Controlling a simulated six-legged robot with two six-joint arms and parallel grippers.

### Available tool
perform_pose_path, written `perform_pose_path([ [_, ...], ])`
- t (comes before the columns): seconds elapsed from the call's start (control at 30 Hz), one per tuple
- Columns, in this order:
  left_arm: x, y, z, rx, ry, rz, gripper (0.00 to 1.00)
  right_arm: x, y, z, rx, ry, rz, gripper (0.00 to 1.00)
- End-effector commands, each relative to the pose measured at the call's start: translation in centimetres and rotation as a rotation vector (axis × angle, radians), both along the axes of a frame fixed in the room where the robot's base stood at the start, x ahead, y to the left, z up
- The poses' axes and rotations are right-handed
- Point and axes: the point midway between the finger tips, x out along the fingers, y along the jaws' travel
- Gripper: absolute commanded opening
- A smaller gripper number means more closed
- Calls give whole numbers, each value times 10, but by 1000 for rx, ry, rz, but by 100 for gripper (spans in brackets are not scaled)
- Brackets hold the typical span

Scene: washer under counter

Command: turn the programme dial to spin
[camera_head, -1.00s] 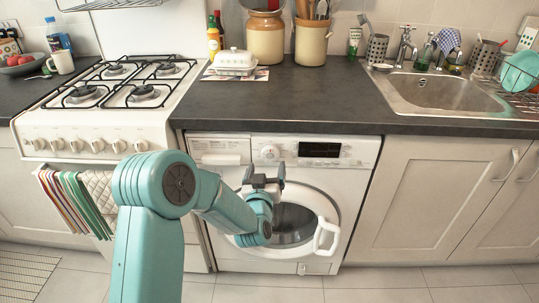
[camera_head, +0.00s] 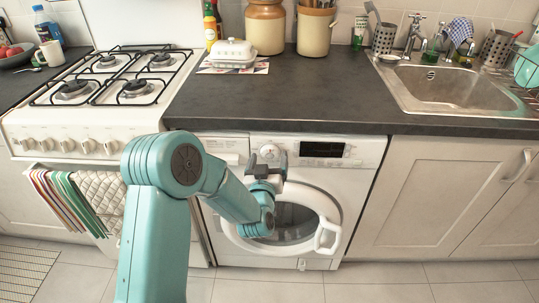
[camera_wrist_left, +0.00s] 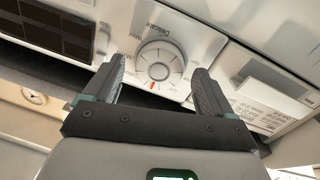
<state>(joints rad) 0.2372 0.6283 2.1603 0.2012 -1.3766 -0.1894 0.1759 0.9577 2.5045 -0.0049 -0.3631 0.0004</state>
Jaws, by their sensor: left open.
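The programme dial (camera_head: 269,152) is a round white knob on the washing machine's (camera_head: 353,165) front panel, left of the dark display. It also shows in the left wrist view (camera_wrist_left: 160,64), with small printed labels around it, "Delicate" among them, and a red mark on its ring. My left gripper (camera_head: 268,164) is open and empty in front of the panel at the dial. In the left wrist view its two fingers (camera_wrist_left: 158,75) stand on either side of the dial, apart from each other. I cannot tell whether they touch the panel. My right gripper is out of view.
The dark worktop (camera_head: 330,95) overhangs just above the panel. The detergent drawer (camera_head: 222,146) is left of the dial and the display (camera_head: 322,149) right. The round washer door (camera_head: 295,215) below is shut. The hob (camera_head: 100,95) is at left, the sink (camera_head: 450,88) at right.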

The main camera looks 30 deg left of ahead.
Motion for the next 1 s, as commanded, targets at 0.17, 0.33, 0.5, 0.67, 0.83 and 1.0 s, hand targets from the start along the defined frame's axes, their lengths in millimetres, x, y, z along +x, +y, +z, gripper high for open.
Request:
perform_pose_path([
  [0.17, -2, -1, 1, 0, -1, 1, 84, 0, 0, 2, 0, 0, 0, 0],
  [0.33, -3, -2, 1, 0, -1, 1, 84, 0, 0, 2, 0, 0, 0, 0],
  [0.5, -4, -2, 1, 0, -1, 1, 84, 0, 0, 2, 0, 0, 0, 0],
  [0.67, -3, -2, 1, 0, -1, 1, 36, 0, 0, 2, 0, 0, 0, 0],
  [0.83, -3, -1, 0, -1, -2, 1, 28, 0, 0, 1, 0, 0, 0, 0],
  [1.0, -2, -1, -2, -23, -17, 1, 28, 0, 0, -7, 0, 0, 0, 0],
])
